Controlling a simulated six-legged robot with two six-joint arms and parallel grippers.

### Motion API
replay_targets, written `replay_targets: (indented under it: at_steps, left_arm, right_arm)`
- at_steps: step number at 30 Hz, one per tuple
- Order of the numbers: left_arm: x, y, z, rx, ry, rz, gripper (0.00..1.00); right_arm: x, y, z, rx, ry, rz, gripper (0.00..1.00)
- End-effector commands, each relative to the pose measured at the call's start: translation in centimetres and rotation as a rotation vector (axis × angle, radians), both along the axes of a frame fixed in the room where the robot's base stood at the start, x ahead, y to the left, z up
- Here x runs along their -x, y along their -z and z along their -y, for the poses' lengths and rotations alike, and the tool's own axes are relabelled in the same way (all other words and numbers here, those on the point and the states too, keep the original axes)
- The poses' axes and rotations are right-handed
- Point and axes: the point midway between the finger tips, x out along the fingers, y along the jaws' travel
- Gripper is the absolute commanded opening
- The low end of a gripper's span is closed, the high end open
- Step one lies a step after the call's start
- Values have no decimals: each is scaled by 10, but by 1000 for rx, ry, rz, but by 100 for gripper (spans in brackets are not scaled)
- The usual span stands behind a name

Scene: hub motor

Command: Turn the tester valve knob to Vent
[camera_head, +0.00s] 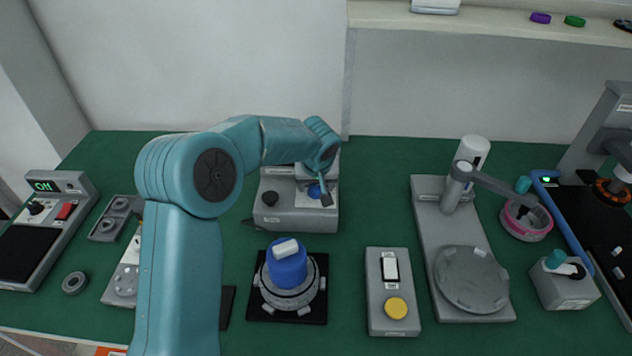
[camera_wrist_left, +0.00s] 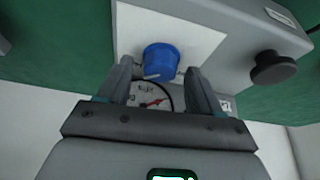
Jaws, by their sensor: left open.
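The tester (camera_head: 290,217) is a grey box at the back middle of the green table. Its blue valve knob (camera_head: 314,191) is partly hidden by my left gripper (camera_head: 327,191) in the head view. In the left wrist view the blue knob (camera_wrist_left: 161,60) sits on a white panel, between and just beyond the tips of my open left gripper (camera_wrist_left: 159,69). A light mark on the knob points toward the lower left of that view. The labels around the knob are too small or hidden to read. My right gripper is not in view.
A dark round knob (camera_wrist_left: 274,68) sticks out of the tester beside the panel. A gauge (camera_wrist_left: 150,98) with a red needle lies between the fingers in the wrist view. A blue-capped motor fixture (camera_head: 287,268) and a grey switch box (camera_head: 392,292) stand in front.

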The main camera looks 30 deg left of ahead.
Motion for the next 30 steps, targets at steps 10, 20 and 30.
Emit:
replay_targets:
  at_steps: [10,20,30]
  left_arm:
    - [-1,1,-1,0,-1,0,35]
    - [-2,7,-1,0,-70,3,9]
    - [-1,0,-1,0,-137,1,9]
  right_arm:
    - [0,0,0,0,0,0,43]
    - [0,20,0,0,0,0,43]
    - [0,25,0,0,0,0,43]
